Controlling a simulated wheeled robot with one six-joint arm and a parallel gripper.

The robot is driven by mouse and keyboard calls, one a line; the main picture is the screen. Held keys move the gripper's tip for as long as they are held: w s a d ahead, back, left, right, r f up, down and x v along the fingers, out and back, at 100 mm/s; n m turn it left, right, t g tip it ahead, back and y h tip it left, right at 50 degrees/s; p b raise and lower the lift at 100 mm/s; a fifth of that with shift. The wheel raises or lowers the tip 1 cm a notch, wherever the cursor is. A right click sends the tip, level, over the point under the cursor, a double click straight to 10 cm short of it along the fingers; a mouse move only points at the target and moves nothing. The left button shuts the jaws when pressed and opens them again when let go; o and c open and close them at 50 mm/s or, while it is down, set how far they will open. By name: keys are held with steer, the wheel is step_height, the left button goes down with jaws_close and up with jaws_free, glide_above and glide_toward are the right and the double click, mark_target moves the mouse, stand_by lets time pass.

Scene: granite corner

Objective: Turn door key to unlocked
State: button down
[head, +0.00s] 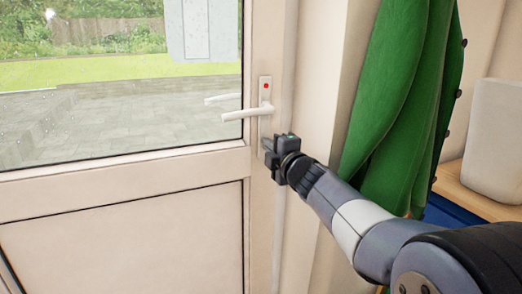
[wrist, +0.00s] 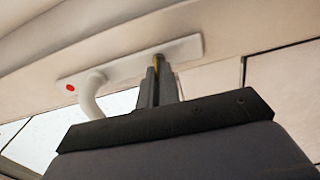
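The pale door (head: 120,225) has a white lever handle (head: 245,114) on a narrow upright plate (head: 265,92) with a red dot near its top. My gripper (head: 268,148) is at the lower end of this plate, below the lever. In the wrist view the plate (wrist: 125,63) runs at a slant, with the red dot at its left. There my fingers (wrist: 158,72) are close together against the plate's other end. The rest of the key is hidden by the fingers.
A green coat (head: 390,100) hangs on the wall right of the door, close above my arm. A bench with a pale box (head: 497,140) is at the far right. The door's glass pane (head: 110,120) shows paving and grass outside.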

steer(key=shift+a+f+n, duration=0.15)
steer(key=shift+f+n, duration=0.1)
steer(key=shift+n, duration=0.05)
steer(key=c, duration=1.8)
jaws_free()
steer(key=shift+a, duration=0.15)
steer(key=shift+o, duration=0.8)
steer(key=shift+r, duration=0.1)
steer(key=shift+d+r, duration=0.1)
steer(key=shift+d, duration=0.1)
